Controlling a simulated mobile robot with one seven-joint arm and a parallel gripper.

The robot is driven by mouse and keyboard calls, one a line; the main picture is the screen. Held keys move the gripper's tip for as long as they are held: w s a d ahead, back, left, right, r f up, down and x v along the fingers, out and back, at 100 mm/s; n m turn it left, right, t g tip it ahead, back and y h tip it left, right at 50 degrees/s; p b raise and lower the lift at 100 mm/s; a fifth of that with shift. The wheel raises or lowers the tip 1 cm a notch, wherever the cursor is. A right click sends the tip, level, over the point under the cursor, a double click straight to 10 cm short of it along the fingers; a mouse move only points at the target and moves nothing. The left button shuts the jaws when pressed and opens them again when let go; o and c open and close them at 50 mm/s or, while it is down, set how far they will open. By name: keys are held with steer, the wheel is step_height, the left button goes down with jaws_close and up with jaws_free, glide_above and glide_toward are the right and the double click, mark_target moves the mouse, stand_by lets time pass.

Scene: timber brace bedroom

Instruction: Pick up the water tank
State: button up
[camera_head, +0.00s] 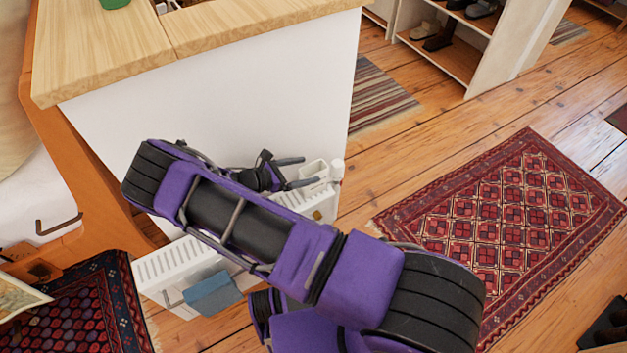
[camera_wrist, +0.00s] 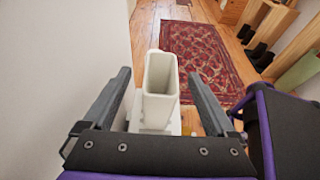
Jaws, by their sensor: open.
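The water tank is a white, narrow, open-topped rectangular container (camera_wrist: 157,112), upright in the wrist view. It also shows in the head view (camera_head: 316,170), at the right end of the white radiator (camera_head: 165,266). My gripper (camera_head: 299,172) is open, with its fingers pointing at the tank. In the wrist view, my gripper's fingers (camera_wrist: 160,75) stand on either side of the tank, with a visible gap on each side. The tank's lower part is hidden by my gripper in the wrist view, and I cannot tell exactly how it rests on the radiator.
A white wall-like panel (camera_head: 240,100) under a wooden top (camera_head: 105,50) stands close behind the radiator. A blue-grey box (camera_head: 212,295) hangs on the radiator's front. A red patterned rug (camera_head: 510,220) lies on open wooden floor to the right. A shoe shelf (camera_head: 440,57) stands behind.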

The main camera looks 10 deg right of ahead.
mark_target(324, 167)
steer(key=x, duration=0.3)
steer(key=shift+d+f, duration=0.25)
jaws_close()
